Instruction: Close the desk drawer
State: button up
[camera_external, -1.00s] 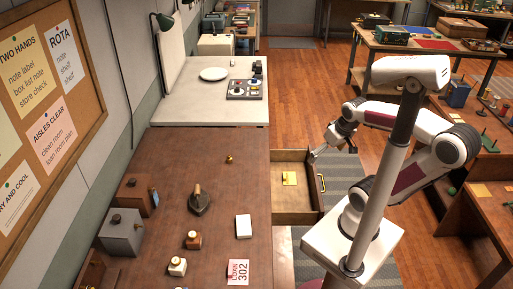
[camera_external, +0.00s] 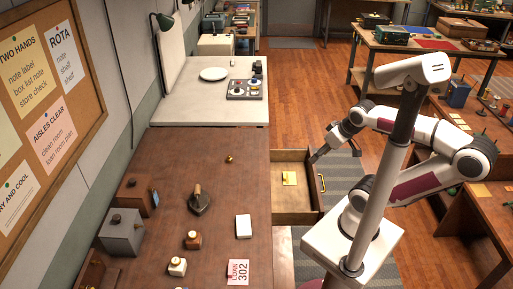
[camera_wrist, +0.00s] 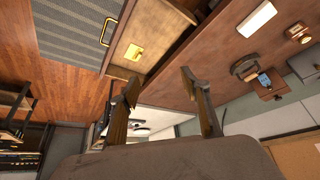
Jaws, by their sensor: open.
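The desk drawer (camera_external: 302,206) stands pulled out from the right side of the brown desk (camera_external: 225,160). Its front carries a yellow handle (camera_external: 322,183), and a small yellow item (camera_external: 289,178) lies inside. My gripper (camera_external: 316,157) is by the drawer's far front corner; I cannot tell whether it touches. In the wrist view my gripper (camera_wrist: 157,76) has its two fingers apart with nothing between them. The drawer shows there beyond the fingers, with its handle (camera_wrist: 107,32) and the yellow item (camera_wrist: 133,52) at upper left.
The floor (camera_external: 300,90) beyond the drawer is clear.

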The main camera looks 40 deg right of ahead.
grip_shut()
jog(key=w+d+f+m+g, duration=0.1)
jog(key=w+d+f+m, duration=0.5)
jog(key=d, duration=0.6)
jog(key=w+d+f+m+g+y, duration=0.1)
jog(key=w+d+f+m, duration=0.5)
jog(key=d+f+m, duration=0.3)
jog(key=w+d+f+m+g+y, duration=0.1)
jog(key=w+d+f+m, duration=0.5)
jog(key=d+m, duration=0.6)
jog(key=shift+w+d+f+g, duration=0.25)
jog(key=shift+d+f, duration=1.1)
jog(key=shift+d, duration=1.05)
